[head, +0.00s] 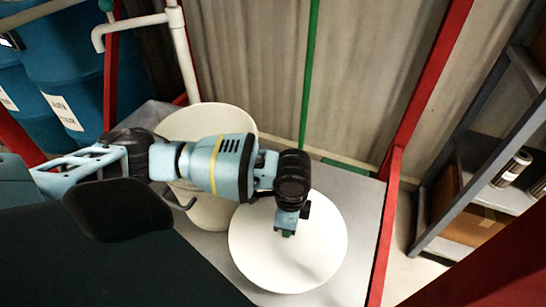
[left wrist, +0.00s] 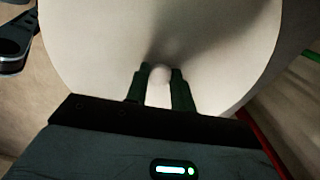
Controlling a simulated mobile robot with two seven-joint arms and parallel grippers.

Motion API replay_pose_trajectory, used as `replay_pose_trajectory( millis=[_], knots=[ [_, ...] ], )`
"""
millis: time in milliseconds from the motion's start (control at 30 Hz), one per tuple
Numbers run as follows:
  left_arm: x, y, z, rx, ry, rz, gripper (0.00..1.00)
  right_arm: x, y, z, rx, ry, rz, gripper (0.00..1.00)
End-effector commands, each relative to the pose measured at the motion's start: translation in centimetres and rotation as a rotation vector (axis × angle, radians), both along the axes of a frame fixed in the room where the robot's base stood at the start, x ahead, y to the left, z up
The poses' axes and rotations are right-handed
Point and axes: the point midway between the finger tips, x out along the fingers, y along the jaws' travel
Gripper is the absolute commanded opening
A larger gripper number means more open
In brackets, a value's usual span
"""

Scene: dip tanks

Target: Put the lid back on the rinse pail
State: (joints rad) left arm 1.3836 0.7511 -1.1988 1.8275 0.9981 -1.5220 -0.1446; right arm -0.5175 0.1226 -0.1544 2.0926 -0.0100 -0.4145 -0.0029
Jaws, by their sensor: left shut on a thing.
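The lid (head: 290,267) is a round off-white disc at the lower middle of the head view, right of the pail. My left gripper (head: 287,233) is over its middle. In the left wrist view the lid (left wrist: 90,40) fills the upper part, and my left gripper (left wrist: 161,72) is shut on its pale knob (left wrist: 158,90). I cannot tell whether the lid touches the bench or hangs above it. The rinse pail (head: 210,118) is cream and stands behind my left arm, which hides much of it. My right gripper is not in view.
A grey metal bench (head: 358,215) lies under the lid and pail. Red posts (head: 385,230) rise at its right edge. A white pipe (head: 185,55) comes down behind the pail. Blue drums (head: 75,75) stand at the left, and a shelf (head: 490,165) at the right.

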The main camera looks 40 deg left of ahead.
Motion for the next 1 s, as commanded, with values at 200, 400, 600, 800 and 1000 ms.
replay_pose_trajectory(
  millis=[200, 400, 600, 800, 1000],
  knots=[
    [0.8, -0.6, 6.7, -0.003, -0.007, 0.381, 0.0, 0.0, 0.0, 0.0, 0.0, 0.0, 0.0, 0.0],
    [0.6, -0.8, 12.5, -0.004, -0.007, 0.72, 0.0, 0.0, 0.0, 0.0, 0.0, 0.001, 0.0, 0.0],
    [-0.1, -0.6, 16.7, -0.003, -0.004, 0.984, 0.0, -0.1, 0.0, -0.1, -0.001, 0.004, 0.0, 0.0],
    [-0.5, -0.3, 18.6, -0.001, -0.003, 1.113, 0.0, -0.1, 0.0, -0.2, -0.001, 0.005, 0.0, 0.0],
    [-0.6, -0.3, 18.8, 0.0, 0.0, 1.133, 0.0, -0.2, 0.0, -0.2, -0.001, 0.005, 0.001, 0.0]
  ],
)
